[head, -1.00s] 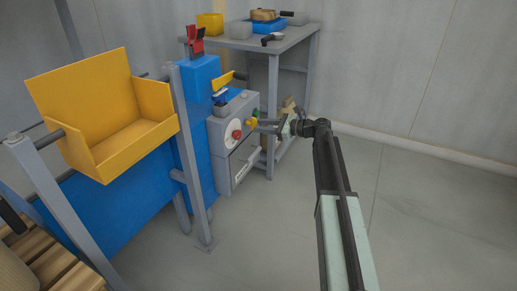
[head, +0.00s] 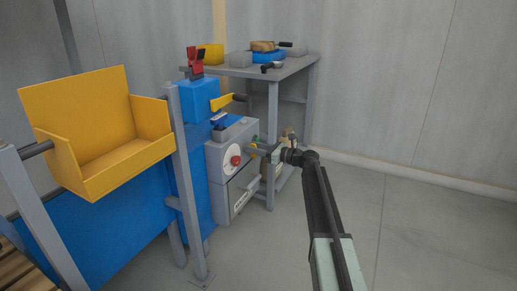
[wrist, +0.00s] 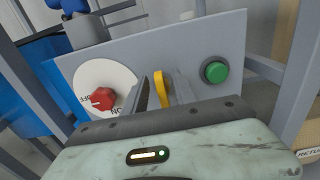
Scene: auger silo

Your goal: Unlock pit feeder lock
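A grey control box (head: 222,160) stands on the side of the blue machine. In the wrist view its panel (wrist: 120,62) carries a red knob (wrist: 102,99) on a white dial marked ON and OFF, a green button (wrist: 215,72) and an upright yellow piece (wrist: 162,89), perhaps the lock's lever or key. No label names the lock. My gripper (wrist: 163,92) is at the panel, its fingers on either side of the yellow piece, seemingly open with small gaps. Its body hides the panel's lower part. In the head view my gripper (head: 262,148) reaches the box from the right.
A yellow hopper (head: 100,125) and the blue machine (head: 197,140) with a yellow lever (head: 222,102) stand left of the box. A grey table (head: 290,67) with bins and tools is behind. The floor to the right is clear.

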